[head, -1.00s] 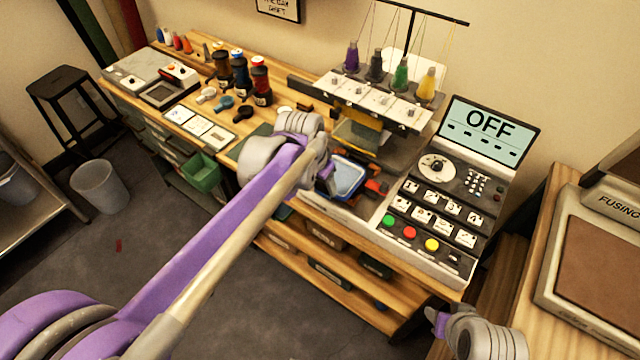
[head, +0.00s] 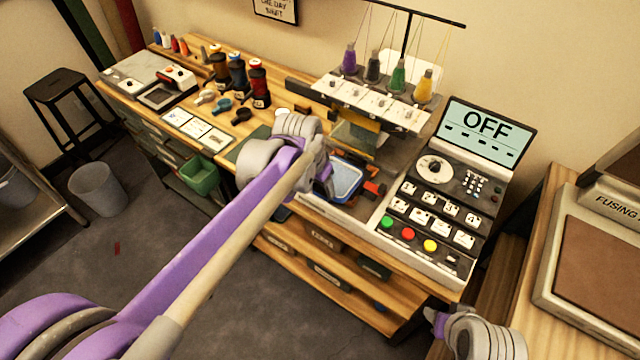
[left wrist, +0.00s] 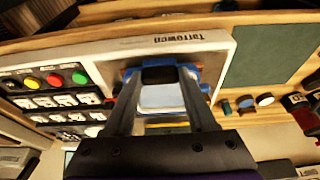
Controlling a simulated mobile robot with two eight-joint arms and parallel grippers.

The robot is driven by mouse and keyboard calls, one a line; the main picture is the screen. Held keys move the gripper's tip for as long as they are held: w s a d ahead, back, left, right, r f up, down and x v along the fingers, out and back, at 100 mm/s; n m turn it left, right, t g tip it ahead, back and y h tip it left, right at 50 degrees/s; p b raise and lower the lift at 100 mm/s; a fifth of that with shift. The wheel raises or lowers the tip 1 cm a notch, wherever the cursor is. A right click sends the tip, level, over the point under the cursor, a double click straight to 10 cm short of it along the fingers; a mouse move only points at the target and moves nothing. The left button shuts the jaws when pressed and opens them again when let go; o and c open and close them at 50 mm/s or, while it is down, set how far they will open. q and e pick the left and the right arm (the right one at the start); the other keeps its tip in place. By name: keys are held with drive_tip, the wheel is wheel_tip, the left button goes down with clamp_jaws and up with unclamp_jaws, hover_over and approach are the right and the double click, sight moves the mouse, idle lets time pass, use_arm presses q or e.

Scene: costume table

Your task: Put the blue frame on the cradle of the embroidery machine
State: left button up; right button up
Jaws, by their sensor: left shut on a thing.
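The blue frame (head: 347,179), with a pale centre, lies low in front of the needle heads of the embroidery machine (head: 372,104). It also shows in the left wrist view (left wrist: 165,98). My left gripper (left wrist: 160,74) is shut on the near edge of the frame; in the head view my left wrist partly covers it. Red-orange and black parts (head: 374,189), seemingly the cradle, sit right beside the frame. I cannot tell whether the frame rests on them. My right gripper (head: 438,320) is at the bottom right, away from the machine, its fingers unclear.
The control panel (head: 430,215) with an OFF screen (head: 488,133) stands right of the frame. A fusing press (head: 595,245) stands at far right.

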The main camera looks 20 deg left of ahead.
use_arm(q)
drive_tip(key=shift+w, duration=0.1)
drive_tip(key=shift+w+d+f, duration=0.15)
drive_tip(key=shift+w+d, duration=0.05)
drive_tip(key=shift+w, duration=0.4)
drive_tip(key=shift+w+d+f, duration=0.15)
drive_tip(key=shift+w+d, duration=0.1)
drive_tip(key=shift+w, duration=0.35)
drive_tip(key=shift+w+d+f, duration=0.15)
drive_tip(key=shift+w+d, duration=0.05)
drive_tip(key=shift+w, duration=0.4)
drive_tip(key=shift+f+b, duration=0.7)
drive_tip(key=shift+f, duration=0.35)
idle(1.0)
drive_tip(key=o, duration=1.3)
drive_tip(key=shift+o, duration=0.2)
drive_tip(key=shift+r+p, duration=1.5)
drive_tip(key=shift+r, duration=0.8)
